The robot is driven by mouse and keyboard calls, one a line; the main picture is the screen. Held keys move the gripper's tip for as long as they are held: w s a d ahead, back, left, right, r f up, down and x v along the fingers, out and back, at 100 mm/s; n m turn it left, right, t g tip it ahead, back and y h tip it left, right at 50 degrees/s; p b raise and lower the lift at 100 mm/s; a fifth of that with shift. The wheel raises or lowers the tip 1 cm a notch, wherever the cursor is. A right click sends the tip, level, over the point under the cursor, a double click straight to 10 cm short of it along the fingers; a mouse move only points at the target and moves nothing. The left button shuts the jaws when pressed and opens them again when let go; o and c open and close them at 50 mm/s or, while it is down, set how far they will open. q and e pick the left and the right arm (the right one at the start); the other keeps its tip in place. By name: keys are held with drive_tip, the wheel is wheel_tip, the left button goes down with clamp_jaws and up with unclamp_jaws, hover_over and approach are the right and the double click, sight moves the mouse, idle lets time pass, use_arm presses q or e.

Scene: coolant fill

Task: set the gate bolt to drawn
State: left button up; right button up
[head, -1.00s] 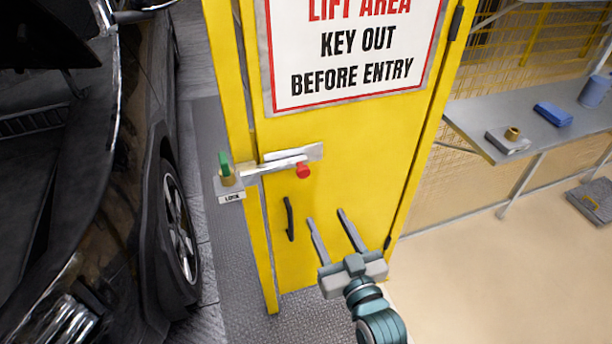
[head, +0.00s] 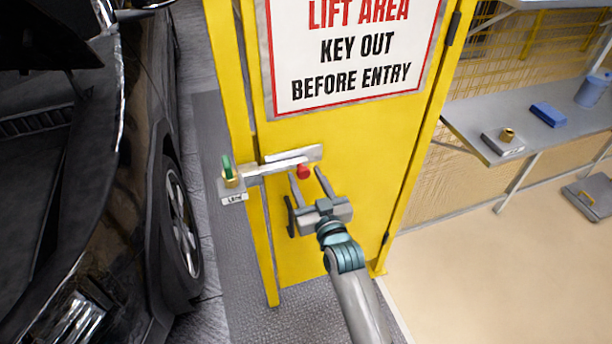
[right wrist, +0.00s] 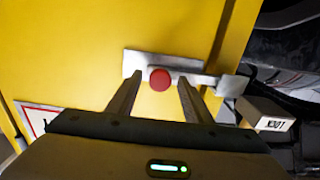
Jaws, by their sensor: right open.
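The gate bolt (head: 285,166) is a silver bar on a plate on the yellow gate (head: 350,150), with a red knob (head: 303,171) near its right end. In the head view its left end reaches across the gap to the lock box (head: 232,190) on the post, so it looks extended. My right gripper (head: 309,173) is open, its two fingers pointing at the knob. In the right wrist view the red knob (right wrist: 160,79) lies between the open fingers; whether they reach past it is unclear. My left gripper is not in view.
A dark gate handle (head: 290,216) is just left of my right gripper. A black car (head: 130,180) stands left. A shelf (head: 500,115) with a blue block (head: 549,114) is at right.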

drive_tip(key=shift+w+a, duration=0.1)
drive_tip(key=shift+w, duration=0.1)
clamp_jaws()
drive_tip(key=d, duration=0.1)
drive_tip(key=w+d, duration=0.1)
drive_tip(key=d, duration=0.3)
drive_tip(key=shift+w+p, duration=0.3)
drive_tip(key=shift+p, duration=0.05)
drive_tip(key=shift+c, duration=0.9)
unclamp_jaws()
drive_tip(key=shift+d, duration=0.1)
drive_tip(key=shift+o, duration=0.9)
drive_tip(key=shift+d, duration=0.15)
